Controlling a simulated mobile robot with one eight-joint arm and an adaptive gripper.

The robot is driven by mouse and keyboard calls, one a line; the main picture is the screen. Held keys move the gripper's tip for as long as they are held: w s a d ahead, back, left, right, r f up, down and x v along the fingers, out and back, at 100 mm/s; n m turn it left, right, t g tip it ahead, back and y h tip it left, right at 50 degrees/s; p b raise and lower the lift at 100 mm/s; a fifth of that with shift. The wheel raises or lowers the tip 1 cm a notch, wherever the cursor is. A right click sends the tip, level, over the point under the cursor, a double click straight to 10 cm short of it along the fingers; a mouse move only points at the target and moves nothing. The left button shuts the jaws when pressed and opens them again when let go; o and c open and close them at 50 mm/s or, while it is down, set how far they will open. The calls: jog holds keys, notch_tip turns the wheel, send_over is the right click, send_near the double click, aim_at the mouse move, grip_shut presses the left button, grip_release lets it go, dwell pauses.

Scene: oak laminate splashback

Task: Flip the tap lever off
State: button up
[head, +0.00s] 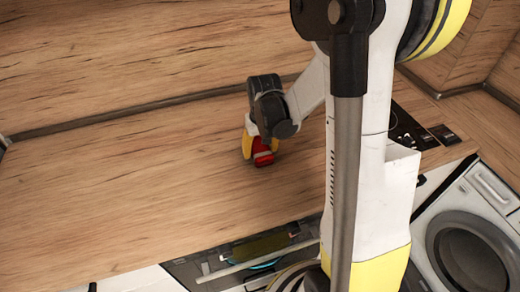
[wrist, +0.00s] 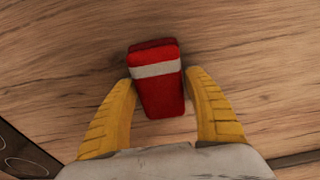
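No tap or lever shows in either view. My gripper (wrist: 160,78) is low over the wooden counter, with its two yellow fingers spread apart. A red block-like object with a pale band (wrist: 157,85) lies between the fingers in the wrist view. Narrow gaps show beside it, and I cannot tell whether either fingertip touches it. In the head view the red object (head: 263,158) is at the fingers of my gripper (head: 254,148), partly hidden by them.
The wooden counter (head: 120,170) is clear to the left. A black hob (head: 405,125) lies at the right, also at the lower left of the wrist view. A front-loading washer (head: 470,245) stands at lower right. An open dishwasher-like rack (head: 255,255) is below the counter's front edge.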

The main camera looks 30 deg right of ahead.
aim_at(261, 151)
jog(key=shift+o, duration=0.6)
jog(key=shift+r, duration=0.1)
jog(key=shift+r, duration=0.25)
notch_tip(261, 151, up, 12)
jog(key=s+p, duration=0.2)
jog(key=p, duration=0.2)
jog(key=s+a+r+n+t, duration=0.2)
jog(key=s+a+r+t, duration=0.3)
jog(key=s+a+r, duration=0.4)
jog(key=s+a, duration=0.2)
jog(key=shift+s+a+r+t, duration=0.2)
jog(key=shift+s+a+t, duration=0.1)
jog(key=shift+t, duration=0.1)
